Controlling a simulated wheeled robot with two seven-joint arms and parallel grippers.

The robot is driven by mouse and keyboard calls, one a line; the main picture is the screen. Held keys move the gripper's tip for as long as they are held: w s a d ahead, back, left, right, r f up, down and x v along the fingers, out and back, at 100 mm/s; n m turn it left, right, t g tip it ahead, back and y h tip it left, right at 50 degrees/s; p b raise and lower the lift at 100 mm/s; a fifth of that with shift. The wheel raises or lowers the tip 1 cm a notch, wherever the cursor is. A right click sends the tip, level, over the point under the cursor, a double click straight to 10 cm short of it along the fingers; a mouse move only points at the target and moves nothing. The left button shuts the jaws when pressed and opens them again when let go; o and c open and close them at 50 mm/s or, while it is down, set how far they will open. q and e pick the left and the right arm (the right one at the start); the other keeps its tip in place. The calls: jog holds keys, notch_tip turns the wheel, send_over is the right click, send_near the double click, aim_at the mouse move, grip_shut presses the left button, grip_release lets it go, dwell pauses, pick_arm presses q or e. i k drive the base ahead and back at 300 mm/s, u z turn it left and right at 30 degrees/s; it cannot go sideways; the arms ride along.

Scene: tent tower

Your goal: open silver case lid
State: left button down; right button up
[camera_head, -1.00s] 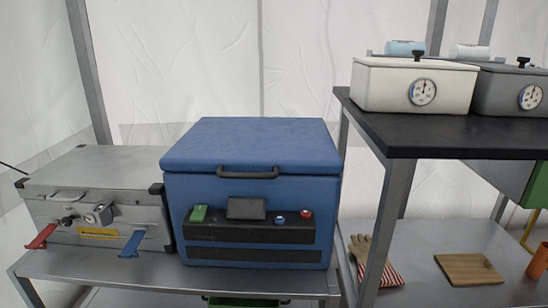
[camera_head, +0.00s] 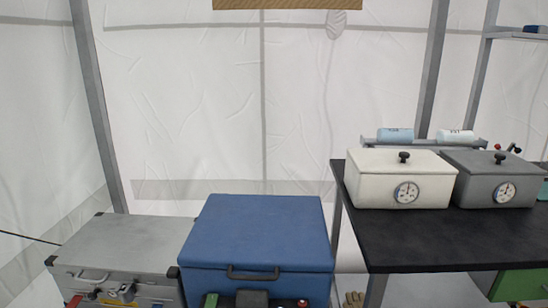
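The silver case (camera_head: 118,258) stands at the lower left with its lid down. Its top is flat grey metal with dark corner pieces, and a handle (camera_head: 92,276) and a latch (camera_head: 128,291) show on its front. The lower front of the case is cut off by the bottom edge of the picture. Neither of my grippers is in view.
A blue cooler box (camera_head: 258,235) with a black handle stands close to the right of the silver case, its lid shut. A black-topped table (camera_head: 440,237) on the right bears a white box (camera_head: 398,182) and a grey box (camera_head: 492,180) with dials.

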aim_at(128, 249)
jog(key=k, duration=0.5)
jog(key=u, duration=1.1)
jog(key=i, duration=1.2)
jog(key=u, duration=0.1)
